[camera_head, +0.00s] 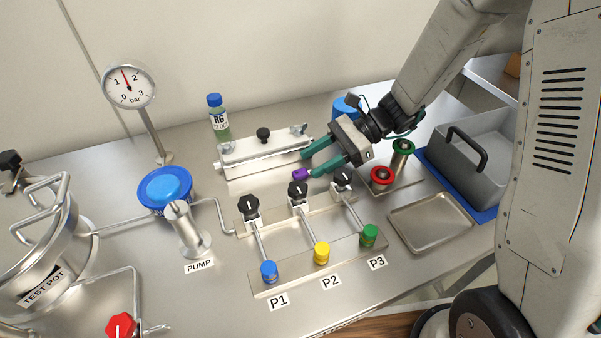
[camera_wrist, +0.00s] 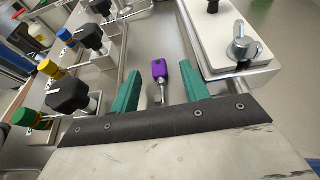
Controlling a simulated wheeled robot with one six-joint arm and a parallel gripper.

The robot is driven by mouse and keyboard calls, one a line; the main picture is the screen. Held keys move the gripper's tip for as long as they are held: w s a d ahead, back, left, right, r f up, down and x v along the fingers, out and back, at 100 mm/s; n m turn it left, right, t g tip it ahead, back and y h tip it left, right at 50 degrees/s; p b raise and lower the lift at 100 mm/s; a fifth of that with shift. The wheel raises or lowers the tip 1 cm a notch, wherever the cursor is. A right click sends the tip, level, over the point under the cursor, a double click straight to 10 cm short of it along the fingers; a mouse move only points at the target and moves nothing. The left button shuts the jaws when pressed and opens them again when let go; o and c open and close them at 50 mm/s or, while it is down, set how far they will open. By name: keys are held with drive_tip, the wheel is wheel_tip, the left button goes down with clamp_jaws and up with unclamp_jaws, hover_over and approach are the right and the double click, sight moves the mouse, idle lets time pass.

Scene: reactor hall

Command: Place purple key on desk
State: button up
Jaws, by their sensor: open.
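The purple key (camera_head: 300,174) lies on the steel desk (camera_head: 345,276), between the clamped metal box and the row of black valve knobs. In the wrist view the purple key (camera_wrist: 159,71) shows its purple head pointing away from me and its metal shank towards my gripper. My gripper (camera_head: 307,163) is open, with its green fingertips close to the key. In the wrist view my gripper (camera_wrist: 166,88) has one green finger on each side of the key's shank, with gaps on both sides. I cannot tell how high the fingertips are above the desk.
The metal box (camera_head: 262,154) with clamps stands close behind my gripper. Black-knobbed valves (camera_head: 298,195) stand in front. A shallow steel tray (camera_head: 430,221), red and green ringed posts (camera_head: 382,178) and a grey bin (camera_head: 475,150) are to the right. A green bottle (camera_head: 219,120) stands behind.

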sight(296, 173)
drive_tip(key=x, duration=0.4)
drive_tip(key=shift+s+f, duration=0.1)
drive_tip(key=shift+s, duration=0.05)
drive_tip(key=shift+d, duration=0.1)
clamp_jaws()
wheel_tip(296, 173, up, 10)
wheel_tip(296, 173, down, 10)
drive_tip(key=shift+r, duration=0.15)
idle(0.7)
